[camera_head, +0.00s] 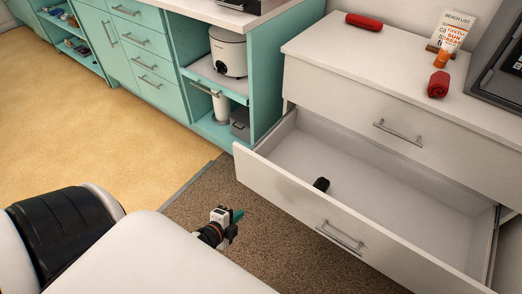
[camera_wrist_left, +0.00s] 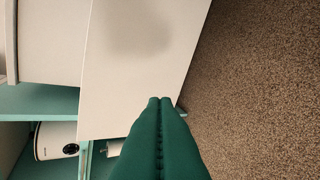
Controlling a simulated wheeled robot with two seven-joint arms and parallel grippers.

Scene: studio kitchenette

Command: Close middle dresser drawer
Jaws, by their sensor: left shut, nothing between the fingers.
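The white dresser's open drawer (camera_head: 285,197) stands pulled out below a closed upper drawer (camera_head: 350,105). Its front has a metal bar handle (camera_head: 339,238), and a small dark object (camera_head: 321,184) lies inside. My left gripper (camera_head: 239,215) is over the carpet, in front of the drawer's left part. Its green fingers are together and empty, and they point toward the drawer front. In the left wrist view the fingertips (camera_wrist_left: 160,102) show before the white drawer front (camera_wrist_left: 140,60), which bears a soft shadow; contact cannot be made out. My right gripper is not in view.
A teal cabinet (camera_head: 265,75) with a white cooker (camera_head: 228,52) stands left of the dresser. A red item (camera_head: 364,21), a red roll (camera_head: 438,84) and an orange tube (camera_head: 445,54) are on the dresser top. The brown carpet (camera_head: 205,190) before the drawer is clear.

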